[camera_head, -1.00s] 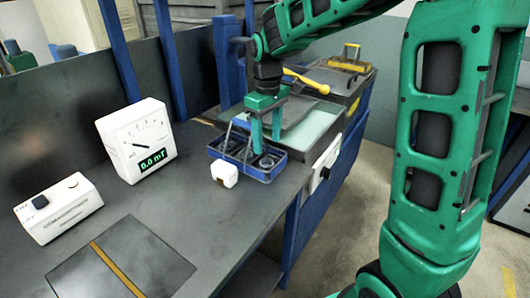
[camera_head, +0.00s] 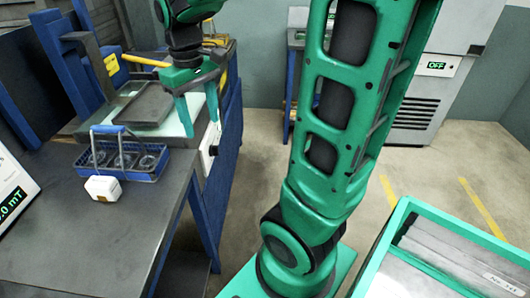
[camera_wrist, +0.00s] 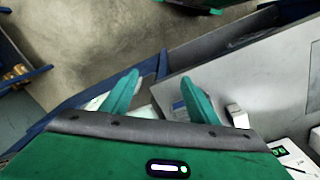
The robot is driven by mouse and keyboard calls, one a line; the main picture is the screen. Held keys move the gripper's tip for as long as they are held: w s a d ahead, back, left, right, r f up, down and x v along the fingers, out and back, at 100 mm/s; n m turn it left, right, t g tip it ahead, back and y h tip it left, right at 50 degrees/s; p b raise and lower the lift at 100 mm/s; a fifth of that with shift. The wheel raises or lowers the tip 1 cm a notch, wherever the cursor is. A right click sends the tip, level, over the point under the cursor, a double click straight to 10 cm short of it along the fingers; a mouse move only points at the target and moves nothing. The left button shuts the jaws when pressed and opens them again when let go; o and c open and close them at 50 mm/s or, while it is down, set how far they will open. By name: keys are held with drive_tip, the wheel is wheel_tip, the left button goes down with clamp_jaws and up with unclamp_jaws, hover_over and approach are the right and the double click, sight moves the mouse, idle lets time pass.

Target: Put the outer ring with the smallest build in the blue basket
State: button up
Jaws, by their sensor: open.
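The blue basket (camera_head: 146,176) stands on the dark bench at left in the head view, with an upright handle. It holds dark grey, ring-like round parts (camera_head: 122,162) in a row. Their builds are too small to compare. My gripper (camera_head: 201,127) hangs right of the basket, above the bench's right edge, fingers pointing down and apart. In the wrist view my gripper (camera_wrist: 160,75) shows nothing held between its fingers. I cannot identify a separate outer ring in either view.
A small white box (camera_head: 103,189) stands in front of the basket. A white meter (camera_head: 14,192) is at the left edge. A grey tray-like machine top (camera_head: 148,106) lies behind the basket. A green-rimmed bin (camera_head: 378,262) stands at lower right. Open floor lies between.

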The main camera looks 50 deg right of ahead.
drive_tip(key=s+d+f+m, duration=0.2)
drive_tip(key=s+m, duration=0.1)
drive_tip(key=s, duration=0.6)
drive_tip(key=s+d+f+m, duration=0.3)
drive_tip(key=s, duration=0.6)
drive_tip(key=shift+s+m+y, duration=0.25)
drive_tip(key=shift+m+y, duration=0.05)
drive_tip(key=shift+m, duration=0.1)
drive_tip(key=shift+d, duration=0.1)
drive_tip(key=shift+w+f, duration=0.3)
drive_tip(key=shift+w, duration=0.3)
